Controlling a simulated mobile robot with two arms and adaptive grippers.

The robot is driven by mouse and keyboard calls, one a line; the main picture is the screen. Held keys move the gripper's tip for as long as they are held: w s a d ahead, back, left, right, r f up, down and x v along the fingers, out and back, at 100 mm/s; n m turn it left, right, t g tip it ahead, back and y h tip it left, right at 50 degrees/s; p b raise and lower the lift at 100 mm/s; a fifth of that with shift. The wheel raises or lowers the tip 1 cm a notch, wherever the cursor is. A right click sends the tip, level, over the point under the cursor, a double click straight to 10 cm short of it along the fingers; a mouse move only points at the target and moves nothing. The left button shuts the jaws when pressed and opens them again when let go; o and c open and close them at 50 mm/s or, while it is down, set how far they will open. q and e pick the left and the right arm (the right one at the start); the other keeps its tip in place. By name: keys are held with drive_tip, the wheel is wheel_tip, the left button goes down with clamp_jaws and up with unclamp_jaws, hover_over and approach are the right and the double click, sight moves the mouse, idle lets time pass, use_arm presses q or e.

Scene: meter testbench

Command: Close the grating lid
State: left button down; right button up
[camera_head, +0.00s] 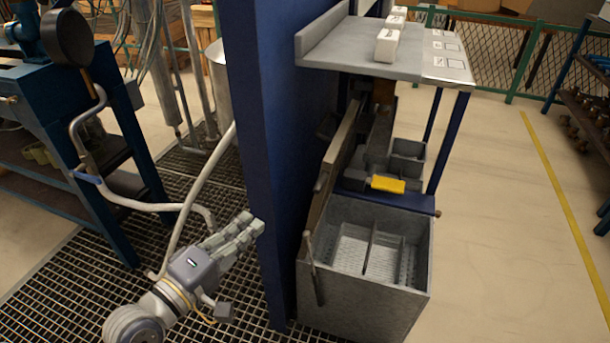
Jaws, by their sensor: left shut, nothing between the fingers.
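A grey metal tank (365,305) stands right of a tall blue panel, its top open, with perforated baskets and a divider inside. A narrow grey-brown plate (335,165), which looks like the raised grating lid seen nearly edge-on, stands steeply along the tank's left rear side. Its grating face cannot be made out. A thin dark rod (314,268) hangs at the tank's left wall. My left gripper (255,226) is shut and empty, left of the blue panel and apart from the lid, its fingers pointing right towards the panel. My right gripper is out of view.
The blue panel (262,130) stands between my left gripper and the tank. A grey shelf (350,45) with white boxes overhangs behind the tank. A yellow block (388,184) sits behind the tank. Hoses (190,190) hang at left; floor is clear at right.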

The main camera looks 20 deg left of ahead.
use_arm(q)
drive_tip(key=b+x, duration=0.1)
drive_tip(key=x, duration=1.9)
drive_tip(key=shift+f+b, duration=0.15)
drive_tip(key=shift+b, duration=0.15)
